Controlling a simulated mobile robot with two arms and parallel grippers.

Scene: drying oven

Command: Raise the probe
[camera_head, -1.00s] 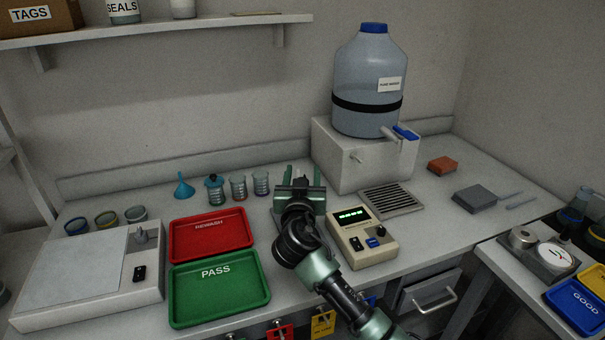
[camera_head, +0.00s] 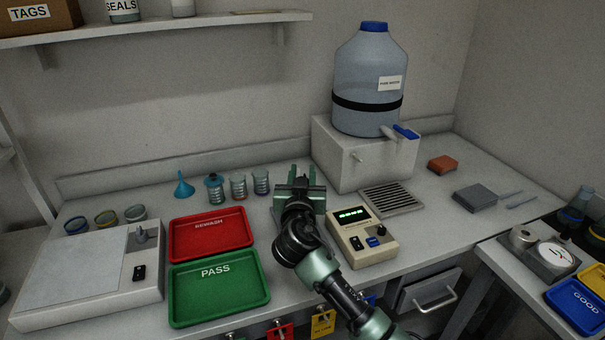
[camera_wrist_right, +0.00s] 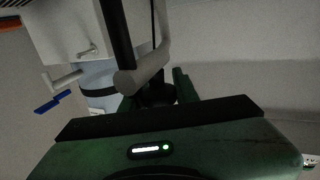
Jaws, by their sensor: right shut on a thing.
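My right gripper (camera_head: 298,178) is over the bench behind the beige meter, seen from behind, its fingers pointing away. In the right wrist view, a dark piece (camera_wrist_right: 157,94) sits between its two green fingers, and the gripper is shut on it. I take this for the probe, mostly hidden by the gripper. A grey cylinder (camera_wrist_right: 141,77) and a black upright rod (camera_wrist_right: 116,35) show just beyond the fingers, with a thin dark line beside them. The beige meter (camera_head: 361,237) has a lit green display. My left gripper is not in view.
A red REWASH tray (camera_head: 210,241) and green PASS tray (camera_head: 219,292) lie left of my arm. Several beakers (camera_head: 239,187) stand behind the trays. A water jug (camera_head: 368,85) on a white box (camera_head: 350,160) and a drain grille (camera_head: 391,201) are to the right.

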